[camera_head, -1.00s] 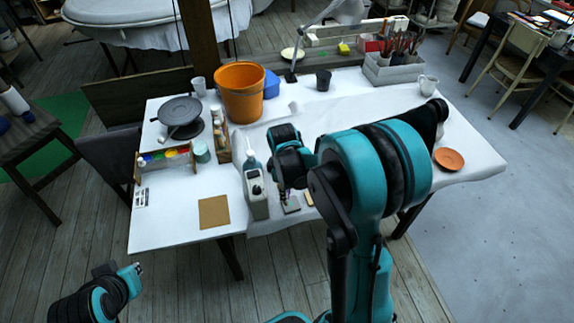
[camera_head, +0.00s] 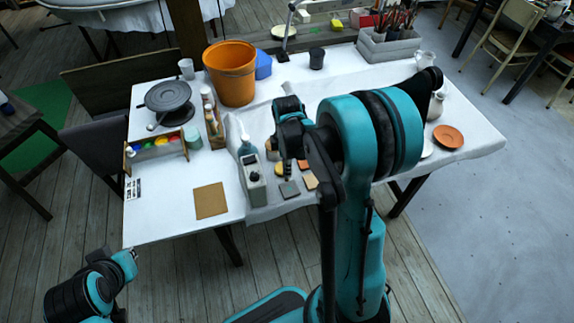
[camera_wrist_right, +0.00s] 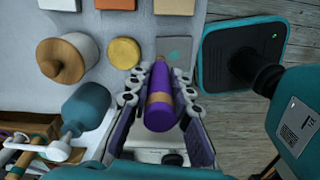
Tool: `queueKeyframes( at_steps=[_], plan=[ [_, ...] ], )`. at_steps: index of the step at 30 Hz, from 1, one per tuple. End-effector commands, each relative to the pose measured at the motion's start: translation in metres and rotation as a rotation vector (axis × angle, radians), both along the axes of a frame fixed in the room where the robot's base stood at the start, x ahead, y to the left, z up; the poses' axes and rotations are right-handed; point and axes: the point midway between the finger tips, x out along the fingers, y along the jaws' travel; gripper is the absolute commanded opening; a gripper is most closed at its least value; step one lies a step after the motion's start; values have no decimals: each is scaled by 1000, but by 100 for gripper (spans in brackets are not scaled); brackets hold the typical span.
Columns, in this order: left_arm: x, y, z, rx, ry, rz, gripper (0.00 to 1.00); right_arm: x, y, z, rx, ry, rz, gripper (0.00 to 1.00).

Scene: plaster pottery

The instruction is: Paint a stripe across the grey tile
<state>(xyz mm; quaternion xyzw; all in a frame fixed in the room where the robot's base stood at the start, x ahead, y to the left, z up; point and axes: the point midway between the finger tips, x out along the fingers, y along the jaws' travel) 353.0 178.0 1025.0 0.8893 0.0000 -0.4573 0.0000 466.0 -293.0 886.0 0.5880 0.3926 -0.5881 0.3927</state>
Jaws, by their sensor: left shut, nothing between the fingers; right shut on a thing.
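The grey tile (camera_head: 289,189) lies on the white table's front part. In the right wrist view the grey tile (camera_wrist_right: 174,48) shows a small teal mark on its face. My right gripper (camera_wrist_right: 160,82) is shut on a purple tool (camera_wrist_right: 160,100) with a tan band, just in front of the tile in that view. Its working tip is hard to make out, and I cannot tell whether it touches the tile. In the head view my right gripper (camera_head: 287,172) is dark and small, behind the tile. My left gripper (camera_head: 128,262) is low at the left, off the table, shut and empty.
A wooden-lidded jar (camera_wrist_right: 68,58) and a yellow disc (camera_wrist_right: 124,53) are close by in the wrist view. An orange bucket (camera_head: 231,75), paint rack (camera_head: 155,145) and brown board (camera_head: 210,201) are further left.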

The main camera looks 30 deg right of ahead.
Motion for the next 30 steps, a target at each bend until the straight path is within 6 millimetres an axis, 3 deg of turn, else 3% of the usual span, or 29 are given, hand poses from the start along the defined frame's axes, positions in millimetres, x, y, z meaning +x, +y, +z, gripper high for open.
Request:
queueKeyframes(
  at_steps=[30],
  plan=[
    [0,0,-13,0,0,0,0,0,0,-15,0,0,0,0]
  ],
)
